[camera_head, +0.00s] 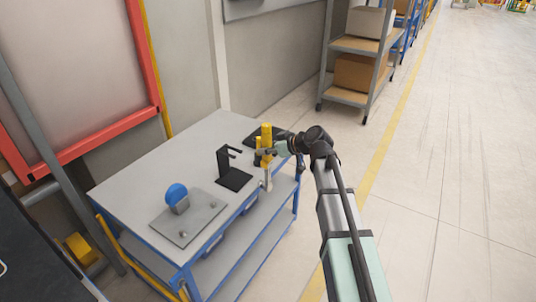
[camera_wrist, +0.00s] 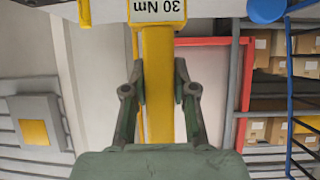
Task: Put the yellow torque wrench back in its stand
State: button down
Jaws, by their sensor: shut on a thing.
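The yellow torque wrench (camera_wrist: 158,105) is between my gripper's two fingers (camera_wrist: 160,82) in the wrist view, with a white label reading "30 Nm" upside down. In the head view the wrench (camera_head: 266,133) stands roughly upright in my gripper (camera_head: 267,151), near the bench's right edge. A pale cylindrical part shows below the gripper. A black stand (camera_head: 233,178), with a flat base, an upright and short arms at the top, is on the bench just left of the gripper. The wrench is apart from this stand's upright. My gripper partly hides the wrench.
The grey bench (camera_head: 140,180) holds a metal plate (camera_head: 205,215) with a blue round part (camera_head: 176,195) at the front. A flat black object (camera_head: 254,139) lies behind the wrench. A shelf rack (camera_head: 357,70) with boxes stands at the back.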

jog(key=shift+w+r+n+y, duration=0.3)
jog(key=shift+w+r+y, duration=0.05)
jog(key=shift+r+y, duration=0.05)
jog(key=w+a, duration=0.1)
jog(key=a+p, duration=0.1)
jog(key=a, duration=0.1)
jog(key=w+a, duration=0.1)
jog(key=shift+w+a+p, duration=0.35)
jog(key=shift+a+p, duration=0.05)
jog(key=shift+r, duration=0.1)
dwell(0.4)
jog(key=w+a+b, duration=0.4)
jog(key=w+a, duration=0.1)
jog(key=a, duration=0.3)
jog(key=shift+w+a, duration=0.2)
jog(key=shift+a, duration=0.15)
dwell(3.6)
jog(key=shift+b, duration=0.6)
dwell(1.0)
